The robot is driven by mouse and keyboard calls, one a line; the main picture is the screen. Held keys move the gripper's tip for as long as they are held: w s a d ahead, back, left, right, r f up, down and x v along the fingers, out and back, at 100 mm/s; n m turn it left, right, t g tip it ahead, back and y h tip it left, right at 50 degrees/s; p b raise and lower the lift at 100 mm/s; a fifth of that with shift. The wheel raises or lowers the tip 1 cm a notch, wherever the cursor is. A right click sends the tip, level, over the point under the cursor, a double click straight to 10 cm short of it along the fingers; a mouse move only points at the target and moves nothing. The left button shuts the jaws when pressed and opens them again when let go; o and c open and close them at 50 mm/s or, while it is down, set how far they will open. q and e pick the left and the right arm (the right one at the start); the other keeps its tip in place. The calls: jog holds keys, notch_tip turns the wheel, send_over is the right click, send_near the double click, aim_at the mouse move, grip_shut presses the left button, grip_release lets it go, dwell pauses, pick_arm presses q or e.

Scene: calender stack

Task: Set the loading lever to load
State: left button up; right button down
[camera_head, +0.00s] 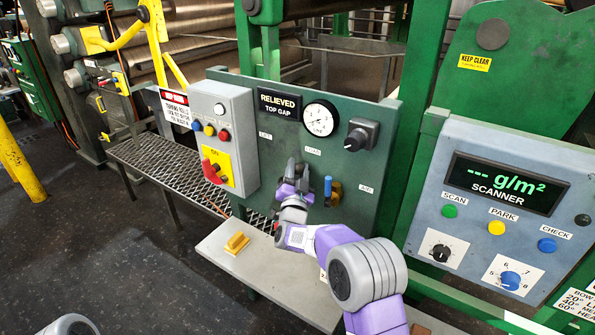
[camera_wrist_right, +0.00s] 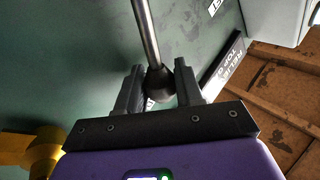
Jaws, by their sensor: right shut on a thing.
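The loading lever shows in the right wrist view as a bare metal rod (camera_wrist_right: 147,35) ending in a black knob (camera_wrist_right: 160,82). My right gripper (camera_wrist_right: 158,88) has one finger on each side of the knob and is shut on it. In the head view my right gripper (camera_head: 296,168) is in front of the green panel (camera_head: 235,88), between the LIFT label (camera_head: 265,135) and the LOAD label (camera_head: 312,152). It hides most of the lever there. The panel display (camera_head: 279,104) reads RELIEVED, TOP GAP. My left gripper is not in view.
A blue-handled valve (camera_head: 328,188) on a yellow body sits right of my gripper. A dial gauge (camera_head: 320,119) and black knob (camera_head: 357,137) are above. A grey switch box (camera_head: 223,125) stands left, the scanner console (camera_head: 490,200) right. A grey shelf (camera_head: 265,270) lies below.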

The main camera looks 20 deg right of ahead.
jog(key=shift+f, duration=0.1)
jog(key=c, duration=1.1)
grip_release()
jog(key=shift+s, duration=0.1)
jog(key=v, duration=0.7)
jog(key=shift+s, duration=0.25)
